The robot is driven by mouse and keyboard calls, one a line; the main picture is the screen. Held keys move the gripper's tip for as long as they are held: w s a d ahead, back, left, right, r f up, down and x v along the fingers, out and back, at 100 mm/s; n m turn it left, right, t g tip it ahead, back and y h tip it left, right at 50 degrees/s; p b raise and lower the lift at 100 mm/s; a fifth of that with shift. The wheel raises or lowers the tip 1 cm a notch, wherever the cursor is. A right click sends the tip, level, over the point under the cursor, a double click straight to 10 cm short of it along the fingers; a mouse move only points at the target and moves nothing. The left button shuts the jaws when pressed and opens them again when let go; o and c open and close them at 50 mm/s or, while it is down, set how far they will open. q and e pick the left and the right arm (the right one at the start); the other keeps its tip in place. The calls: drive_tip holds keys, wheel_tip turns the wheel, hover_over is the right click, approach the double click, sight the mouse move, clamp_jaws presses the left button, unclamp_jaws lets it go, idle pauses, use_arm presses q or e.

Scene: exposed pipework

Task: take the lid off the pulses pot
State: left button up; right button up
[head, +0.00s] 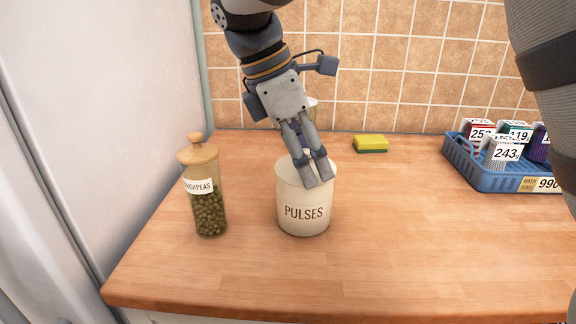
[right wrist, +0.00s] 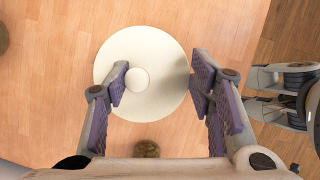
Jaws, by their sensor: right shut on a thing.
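The cream pot (head: 303,215) labelled PULSES stands upright on the wooden worktop in the head view. My right gripper (head: 316,179) reaches down from above, with its fingertips over the pot's top. In the right wrist view, the pale round lid (right wrist: 150,104) with its small round knob (right wrist: 137,80) lies below my right gripper (right wrist: 158,83). The left finger is beside the knob and the other near the lid's right edge. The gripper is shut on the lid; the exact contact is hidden. What looks like my left gripper (right wrist: 282,85) is at the right of the wrist view, its opening unclear.
A CHICKPEAS jar (head: 208,212) with a wooden lid stands left of the pot. A yellow and green sponge (head: 370,143) lies near the tiled wall. A blue basket (head: 488,181) of numbered packs is at the right. The worktop right of the pot is clear.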

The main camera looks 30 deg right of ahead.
use_arm(q)
drive_tip(key=shift+s+f, duration=0.1)
use_arm(e)
drive_tip(key=shift+f, duration=0.3)
